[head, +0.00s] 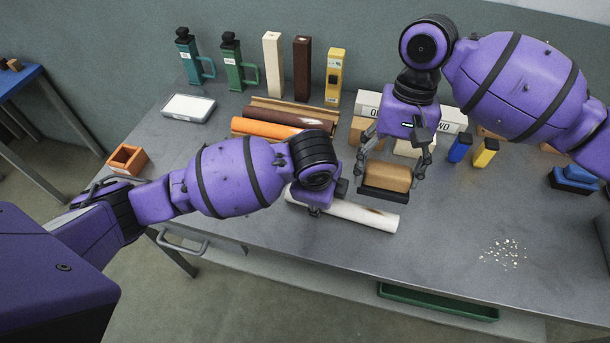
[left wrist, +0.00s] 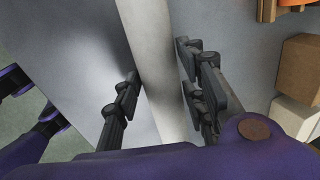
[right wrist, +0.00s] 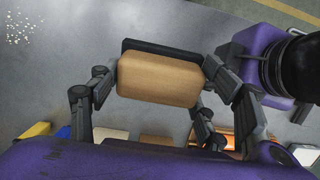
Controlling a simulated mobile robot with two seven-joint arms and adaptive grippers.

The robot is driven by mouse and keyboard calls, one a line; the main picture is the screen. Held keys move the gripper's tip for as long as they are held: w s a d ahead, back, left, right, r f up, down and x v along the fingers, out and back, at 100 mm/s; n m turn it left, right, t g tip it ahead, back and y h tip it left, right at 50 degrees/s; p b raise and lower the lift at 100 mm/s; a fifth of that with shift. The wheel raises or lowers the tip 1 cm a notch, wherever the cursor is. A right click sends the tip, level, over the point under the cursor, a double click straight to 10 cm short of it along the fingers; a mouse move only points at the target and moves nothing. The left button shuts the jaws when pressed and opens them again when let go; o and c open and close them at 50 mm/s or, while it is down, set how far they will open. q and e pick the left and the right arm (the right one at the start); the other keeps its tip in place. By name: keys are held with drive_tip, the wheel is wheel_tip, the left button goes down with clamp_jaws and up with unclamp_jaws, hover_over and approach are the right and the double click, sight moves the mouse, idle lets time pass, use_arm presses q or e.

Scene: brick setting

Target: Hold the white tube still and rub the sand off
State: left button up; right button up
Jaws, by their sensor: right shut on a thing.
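The white tube (head: 352,211) lies on the grey table, with a brownish patch near its right end. My left gripper (head: 318,203) is over the tube's left part. In the left wrist view its fingers (left wrist: 160,85) stand apart on either side of the tube (left wrist: 152,60); I cannot tell whether they touch it. My right gripper (head: 392,160) is shut on a tan block with a dark underside (head: 387,178), held above and behind the tube's right part. The block fills the space between the fingers in the right wrist view (right wrist: 158,80).
Behind the tube lie an orange tube (head: 265,129) and a dark brown tube (head: 290,118). Bottles and upright blocks stand at the back. Blue (head: 459,149) and yellow (head: 485,153) pieces stand to the right. Pale crumbs (head: 503,252) lie on otherwise clear table at the front right.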

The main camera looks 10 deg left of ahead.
use_arm(q)
drive_tip(key=shift+w, duration=0.1)
drive_tip(key=shift+c, duration=0.3)
clamp_jaws()
drive_tip(key=shift+r, duration=0.1)
idle(0.6)
